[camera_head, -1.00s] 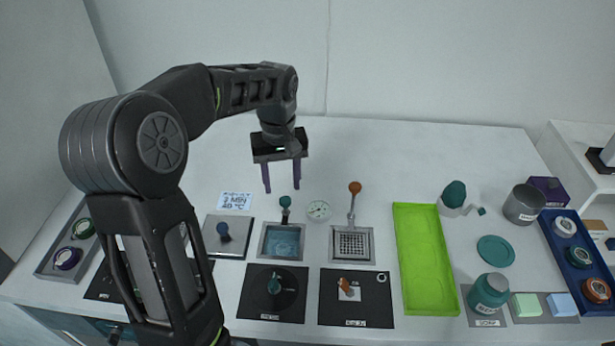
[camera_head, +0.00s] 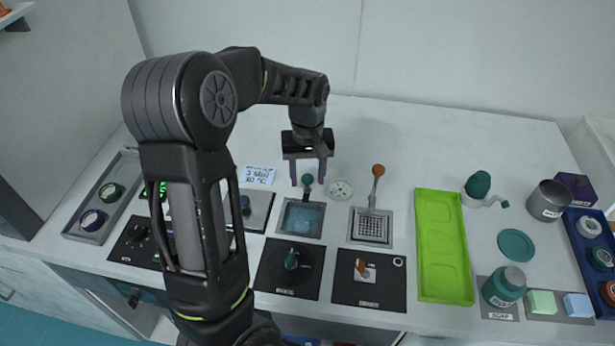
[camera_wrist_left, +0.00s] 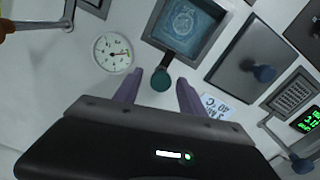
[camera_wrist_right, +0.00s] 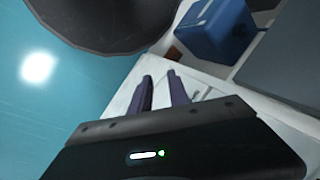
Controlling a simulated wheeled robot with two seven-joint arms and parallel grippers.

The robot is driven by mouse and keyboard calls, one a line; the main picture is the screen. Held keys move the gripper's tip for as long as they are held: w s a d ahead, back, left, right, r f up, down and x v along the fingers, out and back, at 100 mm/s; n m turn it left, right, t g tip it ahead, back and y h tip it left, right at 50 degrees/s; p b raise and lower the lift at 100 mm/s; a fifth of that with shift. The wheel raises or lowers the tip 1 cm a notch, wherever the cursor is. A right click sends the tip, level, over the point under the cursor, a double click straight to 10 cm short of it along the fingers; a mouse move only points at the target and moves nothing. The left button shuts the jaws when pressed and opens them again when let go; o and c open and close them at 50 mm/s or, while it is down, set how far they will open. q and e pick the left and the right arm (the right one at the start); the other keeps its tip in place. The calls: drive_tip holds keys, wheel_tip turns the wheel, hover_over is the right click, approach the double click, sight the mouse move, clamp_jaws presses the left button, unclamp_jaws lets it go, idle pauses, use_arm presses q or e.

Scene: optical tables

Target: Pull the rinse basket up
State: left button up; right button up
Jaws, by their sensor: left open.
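My left gripper (camera_head: 308,183) is open, its two purple fingers pointing down on either side of a teal knob (camera_head: 307,180). The knob tops an upright handle at the back of a square basin of blue water (camera_head: 302,219). In the left wrist view the knob (camera_wrist_left: 161,80) sits between the fingertips, with a gap on both sides, and the basin (camera_wrist_left: 185,22) lies just beyond. A second basket (camera_head: 371,228), with a mesh grid and an orange-knobbed handle (camera_head: 378,170), stands to the right. My right gripper (camera_wrist_right: 160,76) shows only in its wrist view, fingers apart and empty.
A round dial (camera_head: 340,190) lies close right of the basin. A lidded grey plate (camera_head: 258,210) is to its left, with a display card (camera_head: 259,175) behind. A teal-knob panel (camera_head: 289,268) is in front. A green tray (camera_head: 443,245) lies further right. The back table is clear.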

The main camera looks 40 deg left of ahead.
use_arm(q)
drive_tip(key=shift+f, duration=0.7)
clamp_jaws()
drive_tip(key=shift+r, duration=0.15)
idle(0.8)
